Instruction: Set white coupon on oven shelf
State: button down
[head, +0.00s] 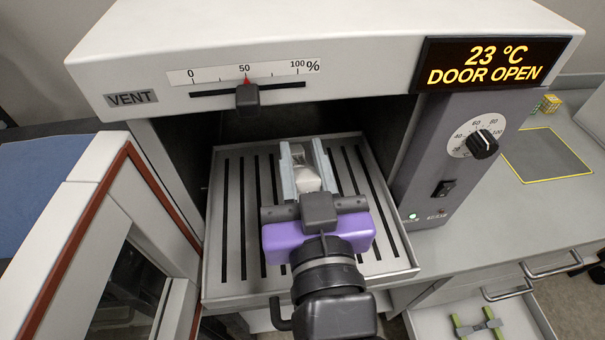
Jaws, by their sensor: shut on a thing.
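My gripper (308,168) is in the mouth of the oven, above the slotted metal oven shelf (236,285). Its two grey fingers are closed on a small white coupon (306,180), which shows between them. The purple gripper body hides the near side of the coupon and part of the shelf. I cannot tell whether the coupon touches the shelf. The shelf is pulled part way out of the oven, and its visible slots are bare.
The oven door (105,250) stands open at left. The display (490,65) reads 23 °C, DOOR OPEN. The control panel (455,150) borders the opening at right. An open drawer (490,315) holds a green-and-grey item. A yellow-edged mat (545,155) lies on the counter.

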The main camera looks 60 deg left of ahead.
notch_tip(320, 180, down, 4)
jog(key=shift+a+f, duration=0.2)
jog(key=shift+f, duration=0.05)
jog(key=shift+f, duration=0.1)
jog(key=c, duration=1.1)
grip_release()
jog(key=shift+c, duration=0.2)
jog(key=shift+v, duration=6)
